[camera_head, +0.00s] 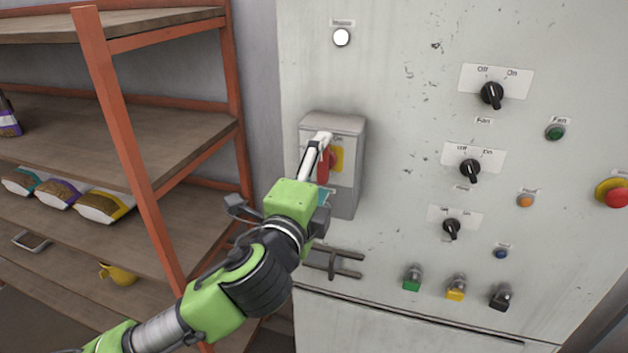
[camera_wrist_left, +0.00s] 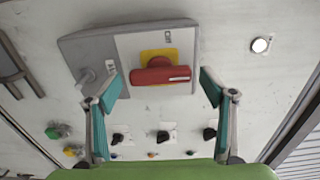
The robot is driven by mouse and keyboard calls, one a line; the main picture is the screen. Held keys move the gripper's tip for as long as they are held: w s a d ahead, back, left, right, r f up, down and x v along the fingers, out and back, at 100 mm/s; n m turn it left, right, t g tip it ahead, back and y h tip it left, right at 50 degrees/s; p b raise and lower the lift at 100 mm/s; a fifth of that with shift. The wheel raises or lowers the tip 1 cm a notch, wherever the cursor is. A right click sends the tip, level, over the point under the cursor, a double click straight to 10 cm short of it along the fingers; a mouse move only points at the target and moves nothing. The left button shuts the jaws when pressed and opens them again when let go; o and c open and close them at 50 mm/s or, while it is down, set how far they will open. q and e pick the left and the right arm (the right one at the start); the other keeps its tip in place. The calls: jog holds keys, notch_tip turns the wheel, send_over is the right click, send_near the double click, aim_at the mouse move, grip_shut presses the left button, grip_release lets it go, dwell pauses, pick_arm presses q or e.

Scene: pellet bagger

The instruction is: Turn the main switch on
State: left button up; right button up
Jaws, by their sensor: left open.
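The main switch is a grey box (camera_head: 347,190) on the cabinet front, with a red handle (camera_head: 324,166) on a yellow plate (camera_head: 337,158). In the left wrist view the red handle (camera_wrist_left: 161,75) lies crosswise, with a white mark toward its right end. An "OFF" label (camera_wrist_left: 167,40) shows near it. My left gripper (camera_head: 319,166) is open in front of the switch. In the left wrist view its teal fingertips (camera_wrist_left: 161,88) stand on either side of the handle, with gaps visible. Whether they touch the box is unclear. My right gripper is not in view.
The cabinet (camera_head: 400,90) carries black knobs (camera_head: 470,168), coloured lamps and a red emergency button (camera_head: 616,196) to the right. A white lamp (camera_head: 341,37) is above the switch. A metal latch (camera_head: 335,263) is below it. An orange-framed shelf (camera_head: 115,110) with bags stands at left.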

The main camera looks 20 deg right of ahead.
pick_arm(q)
jog(key=v, duration=1.1)
jog(key=shift+s+a, duration=0.2)
jog(key=shift+s, duration=0.1)
